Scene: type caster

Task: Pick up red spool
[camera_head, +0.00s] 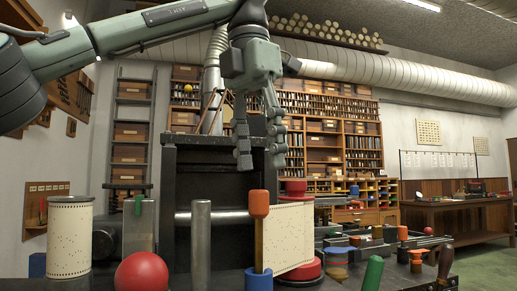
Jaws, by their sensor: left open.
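The red spool (302,270) stands on the dark bench right of centre. It has red discs at top and bottom, with a cream punched paper strip (285,240) around or beside its middle. A post with an orange-brown handle and blue base (259,235) stands in front of its left side. My left gripper (260,157) hangs from the upper left with its fingers pointing down. It is open and empty, and appears above and left of the spool's top disc in the picture. How far apart they are in depth I cannot tell. My right gripper is not in view.
A red ball (141,274), a cream punched cylinder (69,236) and a grey metal post (201,245) stand at the front left. A black machine frame (215,175) rises behind. Several coloured pegs and a green handle (372,273) crowd the right side.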

